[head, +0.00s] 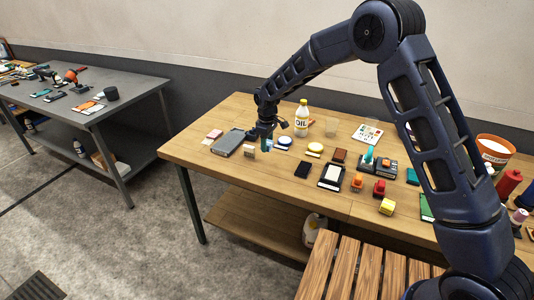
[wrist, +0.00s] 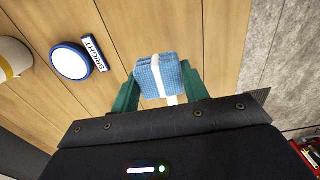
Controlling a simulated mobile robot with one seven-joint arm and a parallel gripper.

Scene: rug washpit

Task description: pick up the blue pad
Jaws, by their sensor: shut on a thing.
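The blue pad (wrist: 152,78) is a small, textured light-blue block with a white band across it, in the middle of the wrist view. My gripper (wrist: 160,88) has its two green fingers on either side of the pad and is shut on it. In the head view my gripper (head: 267,142) points down over the left part of the wooden table. The pad is too small and too covered by the fingers to make out there. I cannot tell whether it touches the tabletop.
On the wooden table (head: 232,168), a grey case (head: 228,143) lies left of my gripper. A round white-and-blue tin (head: 284,142) and an oil bottle (head: 301,118) stand to its right. Several small items crowd the table's right half. The front left tabletop is clear.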

